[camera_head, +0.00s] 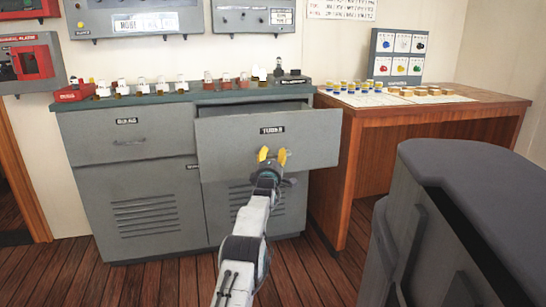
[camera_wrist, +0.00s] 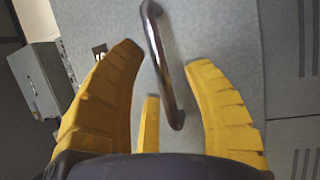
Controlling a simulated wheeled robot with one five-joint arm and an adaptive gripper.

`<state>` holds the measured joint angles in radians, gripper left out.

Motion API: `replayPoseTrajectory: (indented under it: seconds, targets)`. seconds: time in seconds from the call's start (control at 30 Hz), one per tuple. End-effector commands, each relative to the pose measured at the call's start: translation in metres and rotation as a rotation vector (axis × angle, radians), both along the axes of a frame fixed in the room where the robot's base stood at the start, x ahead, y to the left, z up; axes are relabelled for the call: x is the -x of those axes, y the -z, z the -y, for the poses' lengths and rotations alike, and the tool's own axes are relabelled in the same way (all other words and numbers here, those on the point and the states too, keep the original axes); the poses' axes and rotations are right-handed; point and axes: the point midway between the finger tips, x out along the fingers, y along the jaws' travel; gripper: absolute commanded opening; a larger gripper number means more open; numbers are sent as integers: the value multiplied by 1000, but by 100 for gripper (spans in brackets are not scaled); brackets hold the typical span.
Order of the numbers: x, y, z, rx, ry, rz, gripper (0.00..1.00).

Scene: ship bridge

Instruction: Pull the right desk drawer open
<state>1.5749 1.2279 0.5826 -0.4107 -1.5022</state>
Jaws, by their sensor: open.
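The right desk drawer (camera_head: 312,148) is the grey one with a dark label in the right half of the grey cabinet. It stands pulled out, its front well forward of the cabinet face and a gap showing above it. Its metal bar handle (camera_wrist: 160,70) shows in the wrist view; in the head view my gripper hides it. My gripper (camera_head: 272,156) is at the drawer front with its yellow fingers spread. In the wrist view the handle lies between the open fingers (camera_wrist: 166,57), apart from both.
The left drawer (camera_head: 85,137) is shut. Small bulbs and red parts line the cabinet top (camera_head: 240,96). A wooden desk (camera_head: 370,118) stands close at the right of the open drawer. A dark grey console or seat (camera_head: 470,190) fills the right foreground. Wooden floor (camera_head: 315,270) is clear before the cabinet.

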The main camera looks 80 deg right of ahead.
Motion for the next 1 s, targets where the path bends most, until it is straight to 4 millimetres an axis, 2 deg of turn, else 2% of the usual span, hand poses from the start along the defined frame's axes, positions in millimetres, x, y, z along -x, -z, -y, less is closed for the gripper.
replayPoseTrajectory:
  seconds: [0.47, 1.0]
  targets:
    - [0, 0, -6, -1, 0, -1, 45]
    - [0, 7, -41, -1, 0, 0, 45]
